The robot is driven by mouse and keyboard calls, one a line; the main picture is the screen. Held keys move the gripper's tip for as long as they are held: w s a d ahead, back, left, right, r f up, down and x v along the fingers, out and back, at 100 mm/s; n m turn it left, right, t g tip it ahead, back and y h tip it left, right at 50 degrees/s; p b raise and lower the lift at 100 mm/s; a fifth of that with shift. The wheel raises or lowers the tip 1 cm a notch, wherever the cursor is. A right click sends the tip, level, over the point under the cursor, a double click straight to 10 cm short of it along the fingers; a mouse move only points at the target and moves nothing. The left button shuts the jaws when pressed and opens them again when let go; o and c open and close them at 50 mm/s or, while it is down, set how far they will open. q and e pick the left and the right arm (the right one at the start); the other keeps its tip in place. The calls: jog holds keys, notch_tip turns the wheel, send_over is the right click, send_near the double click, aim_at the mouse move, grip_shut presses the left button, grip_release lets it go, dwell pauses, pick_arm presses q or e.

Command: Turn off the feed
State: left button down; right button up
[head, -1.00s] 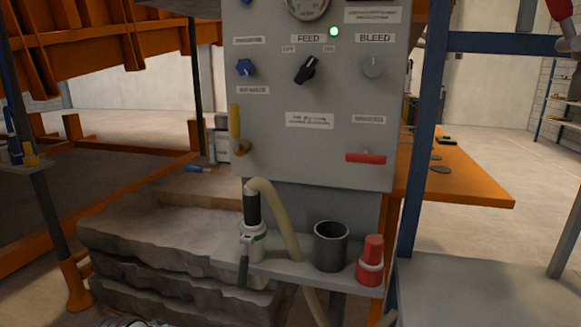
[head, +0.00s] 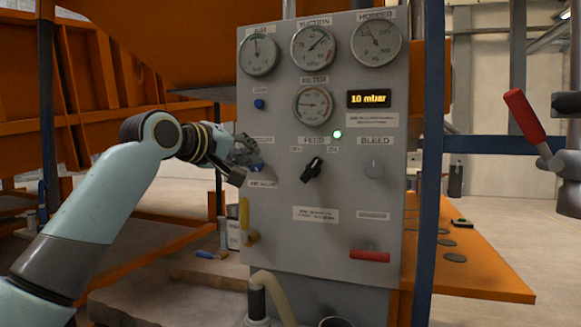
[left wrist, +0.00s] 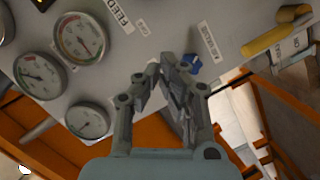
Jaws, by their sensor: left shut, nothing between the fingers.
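The black feed knob (head: 312,170) sits on the grey panel (head: 280,225) under the FEED label. Its pointer leans up and to the right, toward the ON side. A small green lamp (head: 337,134) is lit just above it. My left gripper (head: 248,154) is to the left of the feed knob, in front of the panel by a blue knob (head: 256,168), and partly covers that knob. In the left wrist view my left gripper (left wrist: 172,66) is shut and empty. The blue knob (left wrist: 193,64) shows beside its fingertips; I cannot tell whether they touch. My right gripper is out of view.
Gauges (head: 312,105) and a display (head: 374,99) reading 10 mbar are higher on the panel. A grey bleed knob (head: 374,169) is right of the feed knob. A yellow handle (head: 244,214) and a red handle (head: 370,256) are lower. A blue post (head: 433,180) stands at right.

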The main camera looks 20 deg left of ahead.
aim_at(312, 169)
pick_arm(q)
jog(key=p+x, duration=0.1)
jog(key=x, duration=0.8)
jog(key=shift+w+d, duration=0.1)
jog(key=shift+w, duration=0.25)
jog(key=shift+w+d+f+p, duration=0.15)
jog(key=shift+d+f+p, duration=0.25)
jog(key=shift+d+f, duration=0.75)
jog(key=shift+d, duration=0.4)
jog(key=shift+f, duration=0.2)
jog(key=shift+f+n+p, duration=0.25)
jog(key=shift+n+p, duration=0.1)
jog(key=shift+n, duration=0.35)
